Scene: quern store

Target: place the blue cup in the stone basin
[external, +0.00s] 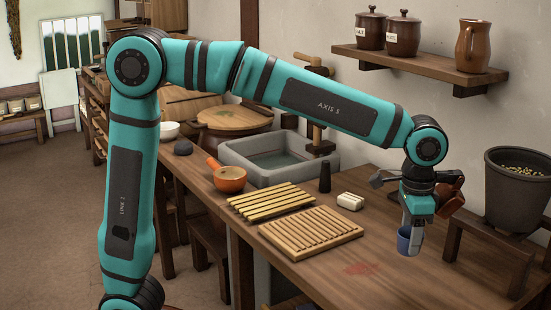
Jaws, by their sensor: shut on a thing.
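The blue cup (403,241) is a small dark blue vessel, partly covered by my gripper. My gripper (412,238) is shut on it and points down near the right end of the wooden counter. I cannot tell the gap between cup and counter. The stone basin (239,153) is a grey rectangular trough set in the counter near the wall. It holds what looks like greenish water. It is well to the left of my gripper and farther back.
A dark bucket (515,205) stands right. A shelf (420,66) hangs above.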

